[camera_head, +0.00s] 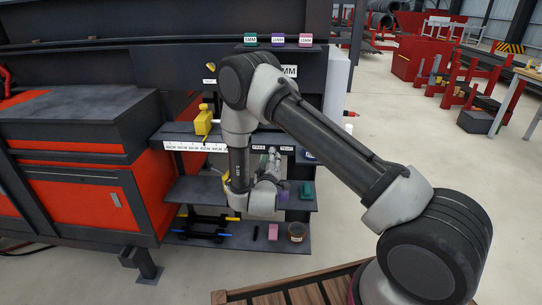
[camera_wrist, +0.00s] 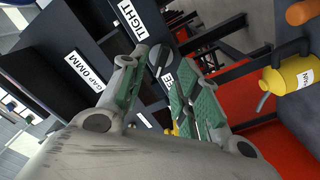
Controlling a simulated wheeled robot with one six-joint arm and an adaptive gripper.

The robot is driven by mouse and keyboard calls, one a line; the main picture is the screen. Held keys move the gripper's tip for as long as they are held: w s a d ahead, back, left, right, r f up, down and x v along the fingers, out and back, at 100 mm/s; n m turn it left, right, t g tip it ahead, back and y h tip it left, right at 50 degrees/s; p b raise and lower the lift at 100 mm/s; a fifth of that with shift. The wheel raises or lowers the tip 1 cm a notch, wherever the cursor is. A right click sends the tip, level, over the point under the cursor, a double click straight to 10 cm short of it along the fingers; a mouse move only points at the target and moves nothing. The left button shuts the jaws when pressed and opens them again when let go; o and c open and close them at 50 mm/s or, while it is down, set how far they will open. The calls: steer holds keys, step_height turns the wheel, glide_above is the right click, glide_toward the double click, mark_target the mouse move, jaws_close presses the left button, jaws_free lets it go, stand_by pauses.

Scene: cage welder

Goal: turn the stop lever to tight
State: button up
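My gripper (camera_wrist: 162,80) has green-padded fingers that stand apart with nothing between their pads, so it is open. Beyond the fingertips in the wrist view is a grey round part (camera_wrist: 160,60), beside the white TIGHT label (camera_wrist: 132,20). It looks like the hub of the stop lever; the fingers partly cover the area, and I cannot tell which way the lever points. A second label (camera_wrist: 166,76), mostly hidden, shows only the letter E. In the head view my gripper (camera_head: 273,158) is at the shelf front, near small white labels; the lever cannot be made out there.
A yellow part (camera_head: 203,122) stands above a white scale strip (camera_head: 195,147). A GAP 0MM label (camera_wrist: 85,69) is at left in the wrist view. The lower shelf (camera_head: 258,240) holds small items. Open floor (camera_head: 405,130) lies to the right.

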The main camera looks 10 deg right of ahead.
steer(key=shift+x, duration=1.7)
jaws_close()
steer(key=shift+m, duration=0.3)
steer(key=shift+s+d+m, duration=0.1)
steer(key=shift+d+m, duration=0.05)
steer(key=shift+m, duration=4.15)
steer(key=shift+s+d+m, duration=0.1)
steer(key=shift+d+m, duration=0.05)
steer(key=shift+m, duration=4.15)
